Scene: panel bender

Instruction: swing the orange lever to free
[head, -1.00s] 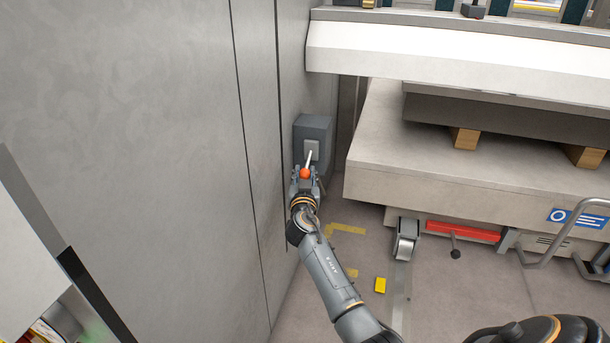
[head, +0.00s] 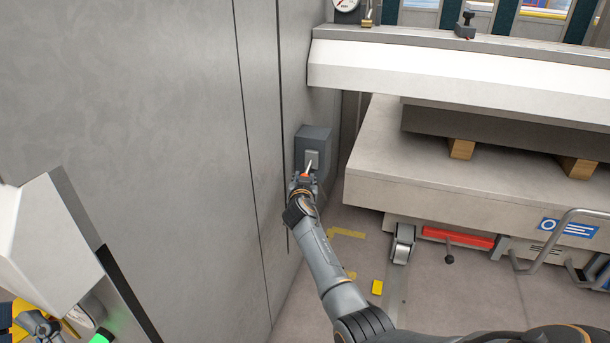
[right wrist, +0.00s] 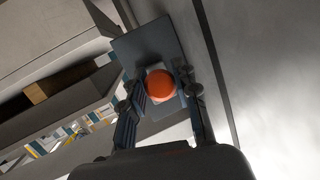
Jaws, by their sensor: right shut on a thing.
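The orange lever (head: 309,166) has a pale shaft and a round orange knob, and projects from a grey box on the wall in the head view. Its knob (right wrist: 160,86) is large in the right wrist view, between the two fingers. My right gripper (head: 303,179) is shut on the lever at the knob; in the right wrist view its fingers (right wrist: 162,98) flank the knob. The gripper hides part of the knob in the head view.
The grey box (head: 315,140) is fixed to a tall grey wall (head: 180,150) on the left. The machine's pale bed (head: 400,165) stands close on the right. A red bar (head: 457,237) with a dark-knobbed stalk sits below it.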

